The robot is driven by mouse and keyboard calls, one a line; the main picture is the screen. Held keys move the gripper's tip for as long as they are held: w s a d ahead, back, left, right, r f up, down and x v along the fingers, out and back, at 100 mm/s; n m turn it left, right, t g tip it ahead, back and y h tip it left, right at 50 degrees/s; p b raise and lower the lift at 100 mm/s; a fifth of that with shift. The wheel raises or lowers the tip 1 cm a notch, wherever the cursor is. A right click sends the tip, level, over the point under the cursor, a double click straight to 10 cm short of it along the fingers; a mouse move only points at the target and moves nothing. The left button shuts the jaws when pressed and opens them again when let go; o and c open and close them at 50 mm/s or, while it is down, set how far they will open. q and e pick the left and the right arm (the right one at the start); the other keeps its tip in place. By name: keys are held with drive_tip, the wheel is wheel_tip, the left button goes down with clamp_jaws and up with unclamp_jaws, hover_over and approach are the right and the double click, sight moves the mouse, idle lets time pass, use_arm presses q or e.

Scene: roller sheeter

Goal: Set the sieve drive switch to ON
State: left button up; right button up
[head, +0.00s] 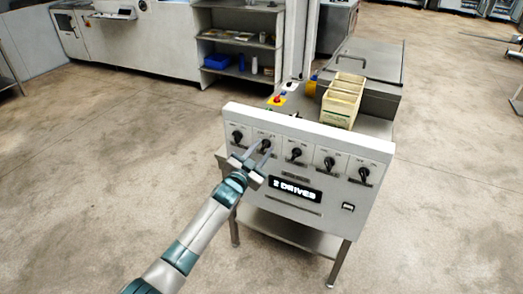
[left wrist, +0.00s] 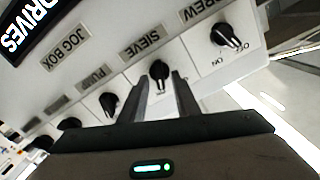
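The sieve drive switch is a black rotary knob (left wrist: 158,71) under an upside-down SIEVE label in the left wrist view. In the head view it is the second knob from the left (head: 264,145) on the white control panel (head: 300,128). My left gripper (head: 256,152) is at this knob, its fingers apart. In the left wrist view the fingertips (left wrist: 160,79) are on either side of the knob; I cannot tell whether they touch it. The knob's ON/OFF marks are mostly hidden, so its setting is unclear. My right gripper is not in view.
A neighbouring knob (left wrist: 228,37) has ON and OFF marks; the PUMP knob (left wrist: 108,103) is on the other side. A wooden box (head: 342,99) stands behind the panel. The floor to the left is clear.

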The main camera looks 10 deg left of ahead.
use_arm(q)
drive_tip(key=shift+s+a, duration=0.1)
drive_tip(key=shift+v, duration=0.9)
drive_tip(key=b+v, duration=0.4)
drive_tip(key=v, duration=1.1)
drive_tip(key=shift+s, duration=0.2)
